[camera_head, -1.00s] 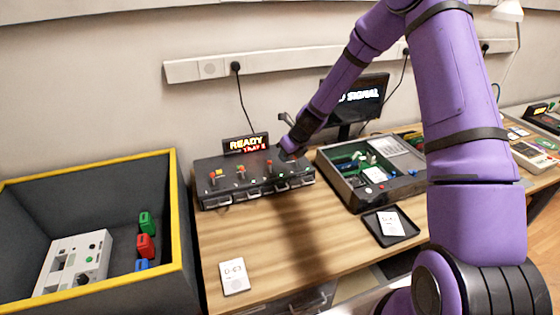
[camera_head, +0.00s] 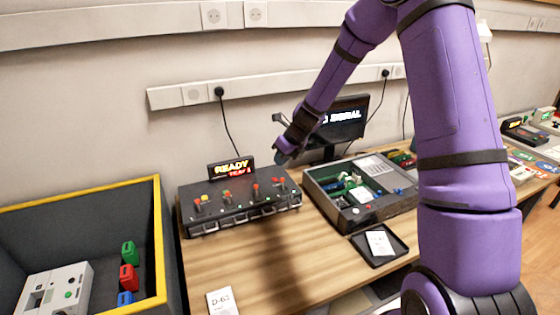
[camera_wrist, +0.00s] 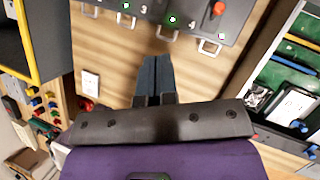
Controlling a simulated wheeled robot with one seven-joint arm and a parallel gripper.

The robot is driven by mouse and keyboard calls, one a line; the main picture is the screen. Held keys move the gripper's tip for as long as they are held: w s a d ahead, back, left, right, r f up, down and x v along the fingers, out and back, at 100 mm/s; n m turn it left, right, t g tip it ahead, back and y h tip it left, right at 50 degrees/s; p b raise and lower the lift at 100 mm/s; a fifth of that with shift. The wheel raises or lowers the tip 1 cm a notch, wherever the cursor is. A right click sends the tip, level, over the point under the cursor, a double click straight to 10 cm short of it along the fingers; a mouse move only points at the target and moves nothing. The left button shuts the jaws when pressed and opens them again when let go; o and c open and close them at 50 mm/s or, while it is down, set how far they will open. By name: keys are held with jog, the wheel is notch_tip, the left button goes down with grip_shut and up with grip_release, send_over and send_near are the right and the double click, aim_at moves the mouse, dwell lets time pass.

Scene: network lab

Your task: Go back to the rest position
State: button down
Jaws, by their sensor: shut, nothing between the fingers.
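My purple arm rises at the right of the head view and bends over to the bench. My gripper (camera_head: 283,157) hangs above the bench, just behind and right of the black switch box with its lit READY sign (camera_head: 231,168). In the wrist view my gripper (camera_wrist: 155,62) is shut, its two dark fingers together and empty. Below it are bare wood and the front edge of the switch box (camera_wrist: 185,18), with numbered positions and metal handles.
An open grey case (camera_head: 340,212) with parts stands right of the switch box, a black tray (camera_head: 362,254) in front. A monitor (camera_head: 345,120) stands behind. A yellow-rimmed bin (camera_head: 160,235) is at the left. A white card (camera_head: 222,301) lies on the bench (camera_head: 270,270).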

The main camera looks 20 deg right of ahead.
jog(key=s+a+r+n+h, duration=0.1)
jog(key=s+a+r+n, duration=0.1)
jog(key=s+r+n, duration=0.7)
jog(key=s+a+r+n, duration=0.1)
jog(key=s+r+n, duration=0.5)
jog(key=r, duration=0.5)
jog(key=s+d+r+n+h, duration=0.1)
jog(key=s+r+n, duration=0.2)
jog(key=s+n, duration=0.5)
jog(key=s+d+r+n+t+h, duration=0.1)
jog(key=s+r+n, duration=0.3)
jog(key=s, duration=1.2)
jog(key=d+n, duration=0.1)
jog(key=n, duration=0.3)
jog(key=shift+h, duration=0.4)
